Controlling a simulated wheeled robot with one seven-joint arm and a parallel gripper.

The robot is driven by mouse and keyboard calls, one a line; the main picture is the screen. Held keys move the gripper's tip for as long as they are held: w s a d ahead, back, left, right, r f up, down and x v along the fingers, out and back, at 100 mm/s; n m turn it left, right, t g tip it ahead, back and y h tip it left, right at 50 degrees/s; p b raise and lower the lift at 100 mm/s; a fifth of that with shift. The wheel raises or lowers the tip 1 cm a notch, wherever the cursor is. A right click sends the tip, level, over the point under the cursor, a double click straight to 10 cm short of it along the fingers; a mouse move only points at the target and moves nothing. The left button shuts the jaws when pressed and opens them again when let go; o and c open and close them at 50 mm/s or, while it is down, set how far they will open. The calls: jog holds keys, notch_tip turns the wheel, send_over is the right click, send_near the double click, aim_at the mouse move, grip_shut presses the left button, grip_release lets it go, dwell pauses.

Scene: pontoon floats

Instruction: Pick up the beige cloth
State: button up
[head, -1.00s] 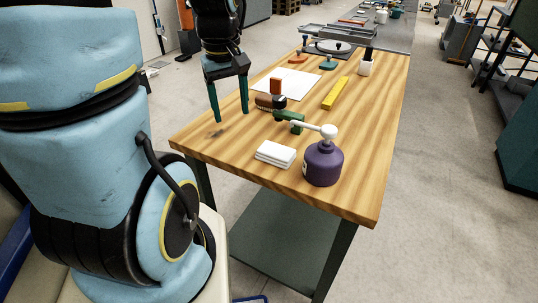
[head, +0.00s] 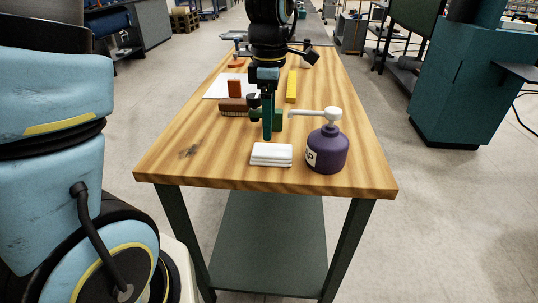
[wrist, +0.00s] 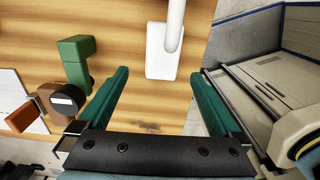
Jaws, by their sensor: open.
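The cloth (head: 271,154) is a pale, nearly white folded stack lying flat near the table's front edge, just left of a purple pump bottle (head: 327,152). In the wrist view the cloth (wrist: 158,66) shows at the upper middle, with the bottle's white spout partly covering it. My gripper (head: 267,136) has teal fingers, seen edge-on in the head view, and is above and just behind the cloth. In the wrist view my gripper (wrist: 160,73) is open and empty, with the cloth between and beyond its fingertips. The gap to the cloth is hard to judge.
A yellow bar (head: 291,86) lies farther back. The wooden table's (head: 170,160) front left is clear apart from a dark stain.

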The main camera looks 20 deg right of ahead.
aim_at(270, 149)
jog(key=f, duration=0.2)
jog(key=f+p, duration=0.1)
jog(key=f, duration=0.4)
jog(key=shift+s+f, duration=0.3)
jog(key=c, duration=1.2)
